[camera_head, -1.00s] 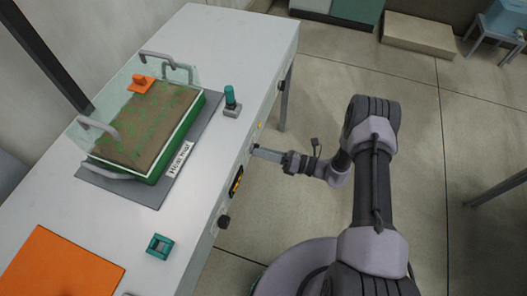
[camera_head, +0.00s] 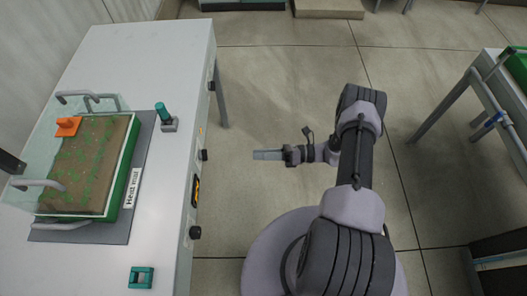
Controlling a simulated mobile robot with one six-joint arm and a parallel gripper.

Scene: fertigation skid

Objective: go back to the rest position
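My gripper (camera_head: 267,155) is at the end of my arm, over the open floor to the right of the white bench (camera_head: 160,66). It points left toward the bench front and is apart from it. I see no object at its fingertips. The fingers show edge-on and small, so the gap between them cannot be made out.
On the bench, a clear-covered seed tray (camera_head: 125,168) with an orange block (camera_head: 68,126) sits on a grey heat mat (camera_head: 146,140). A teal-handled device (camera_head: 163,113) and a teal square frame (camera_head: 141,277) stand nearby. Another table (camera_head: 470,80) is at right. Floor between is clear.

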